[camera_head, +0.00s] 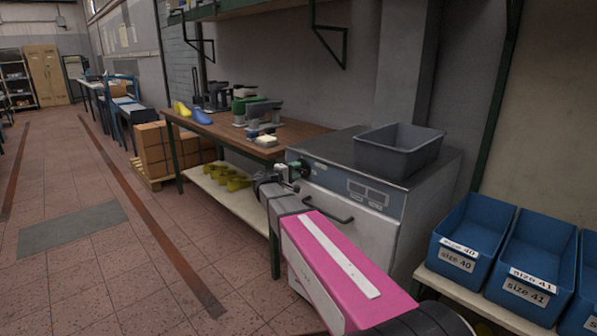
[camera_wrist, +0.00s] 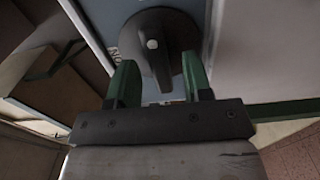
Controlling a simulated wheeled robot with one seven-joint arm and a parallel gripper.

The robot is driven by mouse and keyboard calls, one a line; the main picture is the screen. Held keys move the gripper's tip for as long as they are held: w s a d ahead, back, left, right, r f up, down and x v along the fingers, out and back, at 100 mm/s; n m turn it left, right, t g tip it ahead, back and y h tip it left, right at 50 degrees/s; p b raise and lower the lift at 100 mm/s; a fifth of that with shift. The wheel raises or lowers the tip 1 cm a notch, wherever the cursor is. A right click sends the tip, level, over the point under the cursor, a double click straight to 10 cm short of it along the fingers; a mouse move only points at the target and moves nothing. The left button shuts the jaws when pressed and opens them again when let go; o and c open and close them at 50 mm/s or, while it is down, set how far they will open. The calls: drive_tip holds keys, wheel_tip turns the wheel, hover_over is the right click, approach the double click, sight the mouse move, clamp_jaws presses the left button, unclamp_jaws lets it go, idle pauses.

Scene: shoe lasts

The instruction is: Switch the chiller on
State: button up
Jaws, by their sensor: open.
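The chiller (camera_head: 365,238) is a grey metal cabinet with a dark top and a blue-grey front panel. In the wrist view its rotary switch (camera_wrist: 160,55) is a dark round knob with a raised bar and a pale dot. My gripper (camera_wrist: 160,80) is open, with one green finger on each side of the lower part of the knob's bar. I cannot tell whether the fingers touch it.
A grey bin (camera_head: 398,152) stands on the chiller. Blue bins (camera_head: 470,243) marked size 40 and size 41 stand on a shelf at right. A wooden workbench (camera_head: 205,133) with tools and yellow lasts (camera_head: 201,116) is at left. The tiled floor is open further left.

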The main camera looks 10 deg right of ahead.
drive_tip(key=shift+x, duration=1)
clamp_jaws()
